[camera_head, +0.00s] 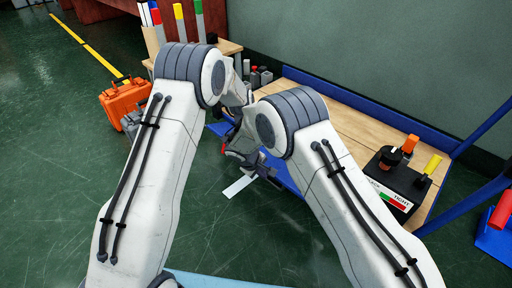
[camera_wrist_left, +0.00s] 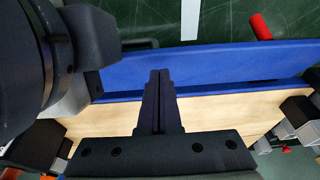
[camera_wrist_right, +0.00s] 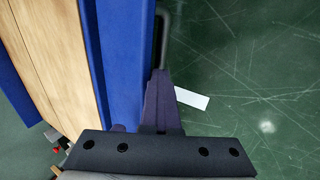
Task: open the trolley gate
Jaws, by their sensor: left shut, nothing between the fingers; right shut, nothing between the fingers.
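The trolley has a pale wooden deck (camera_head: 340,125) with blue edges. A blue panel, seemingly its gate (camera_head: 284,176), is partly hidden by my right arm in the head view. The panel shows along the deck in the left wrist view (camera_wrist_left: 200,66) and the right wrist view (camera_wrist_right: 122,60). My right gripper (camera_wrist_right: 159,72) is shut and empty beside the panel's outer face. A thin grey bar (camera_wrist_right: 165,30) shows just beyond its fingertips; contact cannot be told. My left gripper (camera_wrist_left: 159,72) is shut and empty, in front of the blue panel and deck in its view.
A black box with knobs (camera_head: 398,183) stands at the deck's right end. Blue posts (camera_head: 480,130) and a red cylinder (camera_head: 502,210) are at the right. An orange case (camera_head: 125,100) stands on the floor at left. A white strip (camera_head: 239,186) marks open green floor.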

